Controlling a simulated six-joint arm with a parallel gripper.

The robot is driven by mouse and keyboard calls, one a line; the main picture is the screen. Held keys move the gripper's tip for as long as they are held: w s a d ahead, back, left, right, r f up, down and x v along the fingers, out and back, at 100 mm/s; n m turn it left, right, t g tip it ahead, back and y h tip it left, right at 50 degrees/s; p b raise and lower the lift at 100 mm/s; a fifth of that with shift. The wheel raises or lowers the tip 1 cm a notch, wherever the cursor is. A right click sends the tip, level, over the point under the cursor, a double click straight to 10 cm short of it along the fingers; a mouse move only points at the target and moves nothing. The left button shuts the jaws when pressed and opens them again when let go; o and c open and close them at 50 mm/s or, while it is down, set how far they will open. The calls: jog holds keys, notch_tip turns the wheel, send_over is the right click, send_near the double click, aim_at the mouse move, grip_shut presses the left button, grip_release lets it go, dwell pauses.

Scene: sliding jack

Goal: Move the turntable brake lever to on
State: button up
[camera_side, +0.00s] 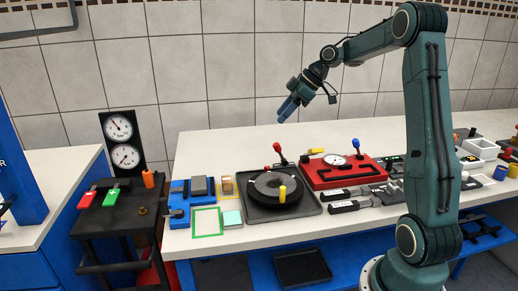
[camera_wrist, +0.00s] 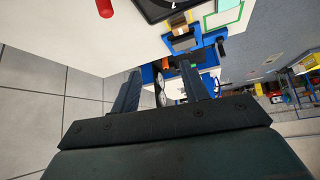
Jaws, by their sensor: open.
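The turntable (camera_side: 253,206) is a dark square base with a round black platter, on the white bench in the side view. A red-knobbed lever (camera_side: 278,150) stands tilted at its back edge; I take it for the brake lever, but no on/off marking is readable. My gripper (camera_side: 282,117) is in the air above and behind the turntable, apart from it. In the wrist view my gripper (camera_wrist: 160,78) shows two spread fingers with nothing held. A corner of the dark turntable base (camera_wrist: 157,9) shows at the top there. A red rod (camera_wrist: 106,8) is cut off beside it.
A yellow peg (camera_side: 283,193) stands on the platter. A red unit (camera_side: 325,181) with a dial and a blue-knobbed lever (camera_side: 356,146) is to the right. A blue fixture (camera_side: 179,204) and a green-framed pad (camera_side: 207,221) are to the left. The bench behind is mostly clear.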

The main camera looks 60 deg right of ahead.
jog(key=n+t+y, duration=0.1)
send_near(276, 145)
jog(key=s+d+r, duration=0.2)
jog(key=d, duration=0.1)
jog(key=shift+a, duration=0.2)
jog(key=x, duration=1.3)
jog(key=shift+w+a+f, duration=0.2)
jog(key=shift+w+a, duration=0.05)
jog(key=shift+a, duration=0.05)
jog(key=shift+c, duration=0.3)
grip_shut()
